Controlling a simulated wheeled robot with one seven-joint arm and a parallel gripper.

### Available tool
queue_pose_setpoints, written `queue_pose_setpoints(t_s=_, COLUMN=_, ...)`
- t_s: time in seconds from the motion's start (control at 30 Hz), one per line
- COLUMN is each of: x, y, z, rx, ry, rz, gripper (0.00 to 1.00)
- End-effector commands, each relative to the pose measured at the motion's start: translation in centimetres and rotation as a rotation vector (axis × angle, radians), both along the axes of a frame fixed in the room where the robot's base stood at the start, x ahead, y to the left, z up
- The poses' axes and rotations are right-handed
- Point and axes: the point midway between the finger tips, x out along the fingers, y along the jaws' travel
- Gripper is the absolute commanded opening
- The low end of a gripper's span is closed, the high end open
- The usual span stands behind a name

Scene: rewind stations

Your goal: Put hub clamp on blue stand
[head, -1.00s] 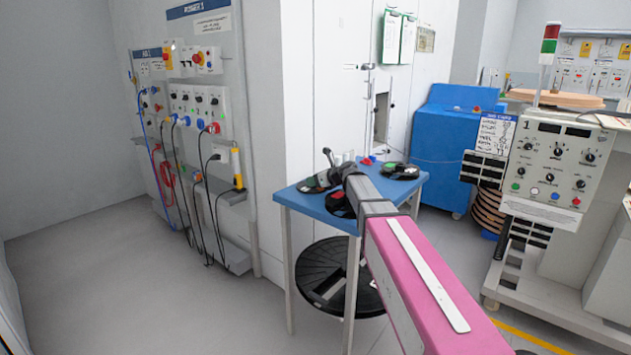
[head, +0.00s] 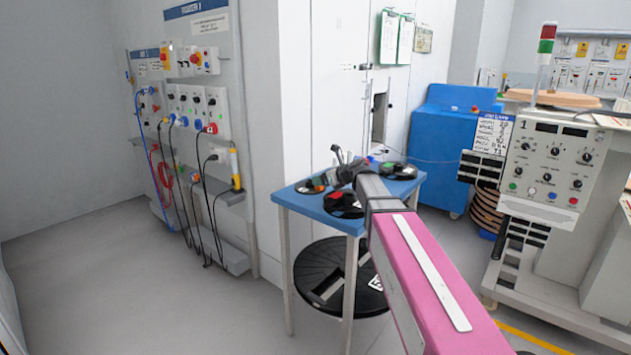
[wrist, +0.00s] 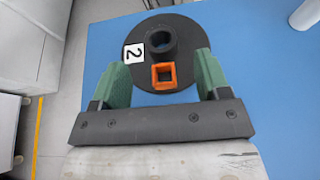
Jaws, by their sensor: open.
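A black round hub clamp (wrist: 183,80) with a raised centre ring, an orange square socket and a white "2" label lies flat on the blue stand top (wrist: 255,110) in the wrist view. My gripper (wrist: 163,68) is open, its two green fingers on either side of the clamp's near part. Whether they touch it I cannot tell. In the head view the blue stand (head: 318,221) is a small table, and my gripper (head: 338,176) is over its left part. A black disc with an orange patch (head: 309,187) lies at its left corner, partly hidden by my gripper.
A black disc with a red and white mark (head: 343,204) lies at the stand's front, and more discs (head: 398,170) at its right back. A large black reel (head: 330,280) is under the stand. Wall panels with hanging cables (head: 195,125) are left; a control cabinet (head: 548,165) is right.

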Motion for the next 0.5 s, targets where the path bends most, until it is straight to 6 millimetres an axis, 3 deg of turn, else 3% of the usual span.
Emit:
queue_pose_setpoints(t_s=0.2, x=-2.6, y=-3.1, z=1.6, rx=0.0, ry=-0.001, rz=-0.002, gripper=0.69)
queue_pose_setpoints(t_s=0.5, x=-3.9, y=-4.8, z=2.5, rx=0.0, ry=0.0, rz=0.0, gripper=0.69)
